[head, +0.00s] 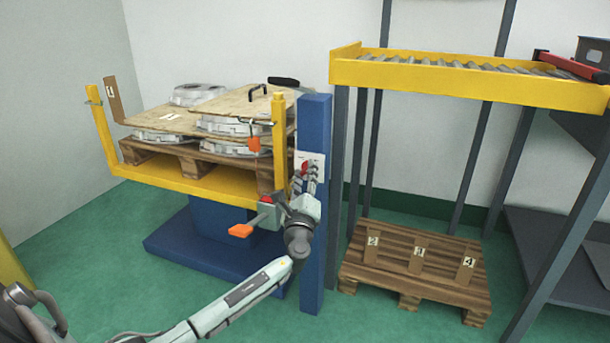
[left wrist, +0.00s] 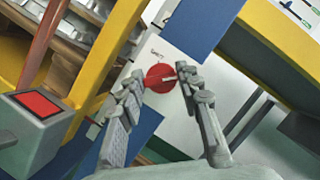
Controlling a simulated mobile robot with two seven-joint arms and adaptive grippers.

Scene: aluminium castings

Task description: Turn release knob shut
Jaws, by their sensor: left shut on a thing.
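The release knob (left wrist: 159,79) is red and round, with a small pale pointer on its right side. It sits on a white plate (left wrist: 180,112) fixed to the blue post (head: 314,235). In the head view only a bit of the red knob (head: 305,168) shows above my fingers. My left gripper (head: 309,177) is at the plate, reaching up from below. In the left wrist view the left gripper's fingers (left wrist: 160,76) stand on either side of the knob and are shut on it. My right gripper is in neither view.
Left of the post, a yellow-framed lift holds a wooden pallet (head: 160,160) with castings (head: 200,94) and boards. A grey box with a red top (left wrist: 40,103) and an orange tab (head: 241,231) are close to my arm. A roller conveyor (head: 440,76) stands right, above a numbered pallet (head: 400,283).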

